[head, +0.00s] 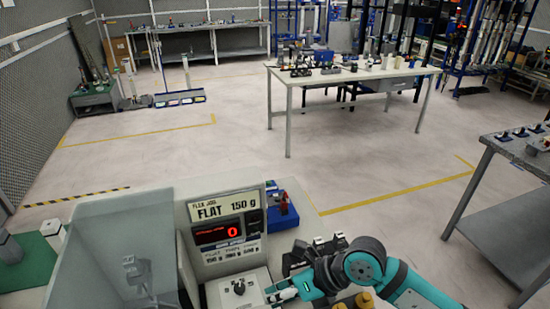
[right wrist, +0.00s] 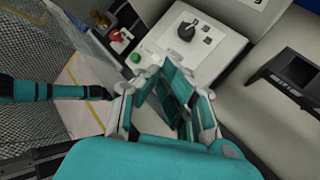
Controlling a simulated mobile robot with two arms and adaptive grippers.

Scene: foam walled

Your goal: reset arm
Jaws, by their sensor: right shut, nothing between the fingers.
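My right gripper (head: 283,291) is at the bottom of the head view, just right of the grey control box of the machine. Its teal arm comes in from the lower right. In the right wrist view the gripper (right wrist: 168,84) has its fingers together with nothing between them. The control panel with a black knob (right wrist: 186,31) lies beyond the fingers; the knob also shows in the head view (head: 239,287). A teal arm link crosses the left of the right wrist view.
The machine's display (head: 218,233) shows a red 0 beneath a "FLAT 150 g" sign (head: 224,208). A clear-walled bin (head: 105,235) stands left of it. A white table (head: 345,75) with many items is farther back; a grey bench (head: 510,155) is at right. Open floor lies between.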

